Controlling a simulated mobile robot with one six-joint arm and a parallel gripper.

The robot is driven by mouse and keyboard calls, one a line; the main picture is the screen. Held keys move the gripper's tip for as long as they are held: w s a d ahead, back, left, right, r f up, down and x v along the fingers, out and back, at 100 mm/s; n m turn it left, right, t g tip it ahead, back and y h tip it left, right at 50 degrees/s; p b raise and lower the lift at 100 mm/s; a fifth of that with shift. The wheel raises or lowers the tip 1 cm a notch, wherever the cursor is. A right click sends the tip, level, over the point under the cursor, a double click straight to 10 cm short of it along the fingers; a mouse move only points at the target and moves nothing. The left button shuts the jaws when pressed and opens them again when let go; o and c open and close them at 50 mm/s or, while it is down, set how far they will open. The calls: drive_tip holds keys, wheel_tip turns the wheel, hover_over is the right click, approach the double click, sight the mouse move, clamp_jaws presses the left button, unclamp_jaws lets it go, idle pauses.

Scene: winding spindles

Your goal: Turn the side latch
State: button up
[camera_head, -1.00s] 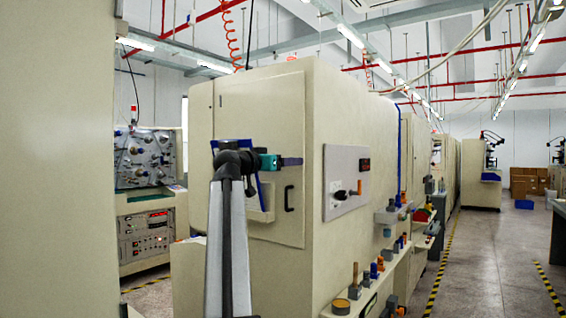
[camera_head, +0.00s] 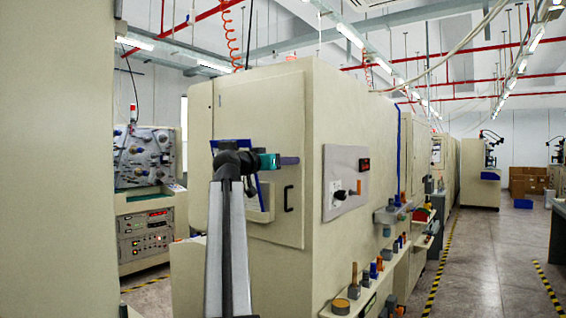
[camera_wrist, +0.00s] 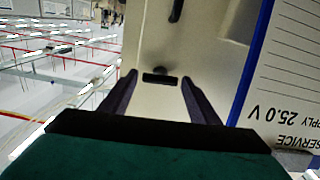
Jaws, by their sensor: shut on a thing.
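The side latch (camera_wrist: 160,78) is a small black bar on the cream cabinet door in the wrist view. It lies crosswise between the two dark fingertips of my gripper (camera_wrist: 158,82), which is shut on it. In the head view my gripper (camera_head: 289,160) reaches the upper right part of the cabinet door (camera_head: 255,110), near its right edge. The fingers and arm hide the latch there.
A black door handle (camera_head: 289,198) sits just below my gripper. A blue-framed sign (camera_wrist: 290,80) is beside the fingers. To the right, a control panel (camera_head: 347,180) carries knobs. Bottles and tools stand on a low ledge (camera_head: 365,298). An aisle (camera_head: 490,270) is clear.

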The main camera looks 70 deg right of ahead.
drive_tip(key=shift+s+n+p, duration=0.1)
drive_tip(key=shift+n+p, duration=5.6)
drive_tip(key=shift+n, duration=2.9)
drive_tip(key=o, duration=1)
drive_tip(key=shift+o, duration=0.2)
drive_tip(key=shift+a, duration=0.15)
drive_tip(key=b+v, duration=0.2)
drive_tip(key=v, duration=1.1)
drive_tip(key=shift+a+b, duration=0.25)
drive_tip(key=shift+b, duration=0.15)
